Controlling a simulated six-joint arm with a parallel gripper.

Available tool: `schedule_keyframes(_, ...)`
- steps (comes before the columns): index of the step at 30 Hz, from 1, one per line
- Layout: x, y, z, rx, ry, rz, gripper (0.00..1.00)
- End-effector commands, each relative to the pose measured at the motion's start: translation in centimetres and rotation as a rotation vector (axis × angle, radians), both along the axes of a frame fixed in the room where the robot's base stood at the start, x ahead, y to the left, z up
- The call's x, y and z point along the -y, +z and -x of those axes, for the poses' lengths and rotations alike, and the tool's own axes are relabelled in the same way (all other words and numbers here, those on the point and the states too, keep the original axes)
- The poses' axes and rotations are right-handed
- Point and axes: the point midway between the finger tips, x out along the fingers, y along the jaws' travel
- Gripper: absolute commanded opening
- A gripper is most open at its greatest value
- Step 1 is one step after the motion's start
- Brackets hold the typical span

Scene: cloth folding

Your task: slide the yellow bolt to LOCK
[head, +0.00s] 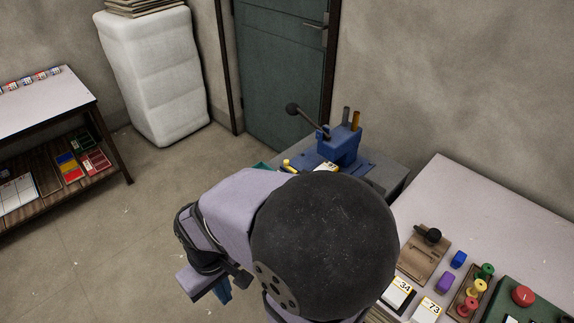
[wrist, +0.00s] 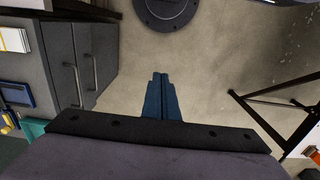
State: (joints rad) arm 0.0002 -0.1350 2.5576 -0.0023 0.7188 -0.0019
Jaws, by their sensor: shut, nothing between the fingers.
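A small yellow piece (head: 288,164) shows beside the blue lever press in the head view, partly hidden behind my arm. I cannot tell whether it is the bolt, and no LOCK marking is readable. In the wrist view a yellow piece (wrist: 8,121) sits at the left edge, cut off by the frame. My gripper (wrist: 160,76) has its blue fingers together and empty, over bare floor and apart from the yellow piece. Its fingers also show low in the head view (head: 222,291), partly hidden by my arm.
A blue press (head: 338,146) with a black-knobbed lever stands on a grey cabinet (head: 388,174). Grey drawers (wrist: 92,58) with handles stand left of my gripper. A right table (head: 480,205) holds blocks, knobs and number cards. A left shelf table (head: 40,103) stands apart. Floor between is clear.

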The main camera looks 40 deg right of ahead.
Motion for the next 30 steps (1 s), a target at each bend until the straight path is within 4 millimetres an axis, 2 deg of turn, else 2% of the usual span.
schedule_keyframes(4,0.4,0.2,-1.0,0.002,-0.012,0.007,0.00)
schedule_keyframes(8,1.3,0.5,-3.1,0.008,-0.036,0.026,0.00)
schedule_keyframes(14,4.1,1.3,-8.6,0.022,-0.108,0.079,0.00)
schedule_keyframes(21,9.3,2.0,-15.9,0.048,-0.226,0.170,0.00)
schedule_keyframes(30,17.1,2.1,-23.2,0.088,-0.395,0.297,0.00)
